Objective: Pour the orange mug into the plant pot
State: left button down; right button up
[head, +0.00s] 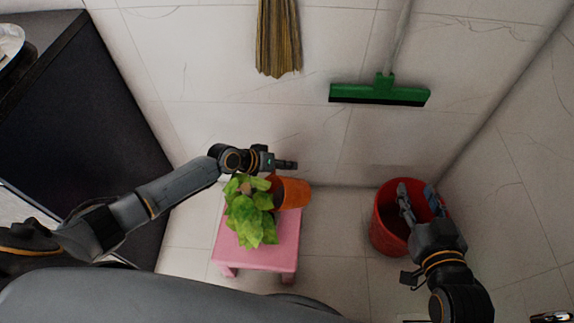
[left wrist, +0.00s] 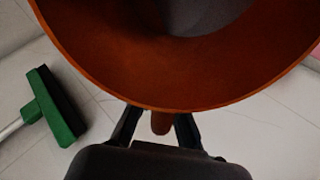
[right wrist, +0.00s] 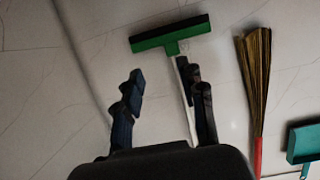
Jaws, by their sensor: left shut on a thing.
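The orange mug (head: 293,194) is beside the right edge of the leafy plant (head: 250,214) and looks tilted in the head view. My left gripper (head: 286,165) is shut on the mug's handle (left wrist: 161,122). The left wrist view looks into the wide mug mouth (left wrist: 100,62), with a grey area inside. The plant stands on a pink stool (head: 257,258); its leaves hide the pot. My right gripper (head: 420,194) is open and empty above the red bucket, and its spread fingers show in the right wrist view (right wrist: 164,95).
The red bucket (head: 382,232) stands right of the stool. A green squeegee (head: 380,93) and a straw broom (head: 278,40) are against the tiled wall. A dark cabinet (head: 75,110) fills the left side. A teal dustpan (right wrist: 301,142) shows in the right wrist view.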

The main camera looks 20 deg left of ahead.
pick_arm(q)
jog(key=shift+b, duration=0.45)
jog(key=shift+f+b, duration=0.1)
jog(key=shift+b, duration=0.3)
pick_arm(e)
notch_tip(320, 180, up, 8)
jog(key=w+a+t+y, duration=0.1)
jog(key=t, duration=0.4)
jog(key=shift+w+a+y, duration=0.2)
jog(key=shift+a+y, duration=0.05)
jog(key=shift+y, duration=0.15)
jog(key=shift+r, duration=0.2)
